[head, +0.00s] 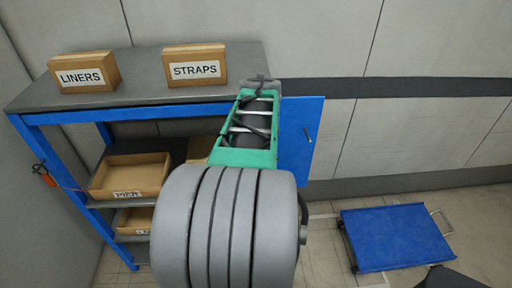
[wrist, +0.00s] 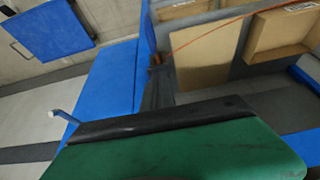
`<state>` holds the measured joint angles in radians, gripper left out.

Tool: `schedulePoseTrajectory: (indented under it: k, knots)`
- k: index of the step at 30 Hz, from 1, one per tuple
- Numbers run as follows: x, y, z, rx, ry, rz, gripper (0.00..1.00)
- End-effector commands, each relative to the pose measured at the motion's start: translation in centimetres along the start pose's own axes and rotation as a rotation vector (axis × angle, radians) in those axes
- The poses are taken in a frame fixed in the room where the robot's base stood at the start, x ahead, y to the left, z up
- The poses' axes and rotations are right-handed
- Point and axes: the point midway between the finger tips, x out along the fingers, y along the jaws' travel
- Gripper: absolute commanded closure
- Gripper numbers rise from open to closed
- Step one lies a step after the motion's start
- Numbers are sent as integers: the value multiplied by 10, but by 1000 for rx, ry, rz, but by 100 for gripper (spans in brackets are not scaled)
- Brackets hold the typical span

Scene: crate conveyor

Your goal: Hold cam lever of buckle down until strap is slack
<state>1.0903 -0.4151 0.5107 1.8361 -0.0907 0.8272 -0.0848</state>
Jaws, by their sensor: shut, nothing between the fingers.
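A small orange-and-black piece, seemingly the buckle (head: 45,175), is at the left front post of the shelf rack. Its cam lever is too small to make out. A thin orange strap (head: 72,187) runs from it to the right towards a bin; it also shows in the wrist view (wrist: 228,27) as an almost straight line across the cartons. My gripper (wrist: 160,120) shows as a green body with a black front edge, shut and empty, apart from the buckle. In the head view my arm hides most of it.
The blue-framed rack has a grey top (head: 140,93) bearing a LINERS box (head: 84,72) and a STRAPS box (head: 195,66). An open carton (head: 130,176) sits on a lower shelf. A blue panel (head: 303,140) stands at the rack's right end. A blue cart (head: 395,236) stands right.

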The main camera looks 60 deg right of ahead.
Motion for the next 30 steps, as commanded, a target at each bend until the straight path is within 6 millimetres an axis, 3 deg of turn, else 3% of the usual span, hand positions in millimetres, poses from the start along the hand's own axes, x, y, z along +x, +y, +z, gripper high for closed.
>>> schedulePoseTrajectory:
  k: [1, 15, 30]
  knots:
    - [-18, -1, -8, -2, 3, -1, 100]
    - [-110, -2, -18, -5, 3, -2, 100]
    - [-119, -2, -18, -4, 0, -2, 100]
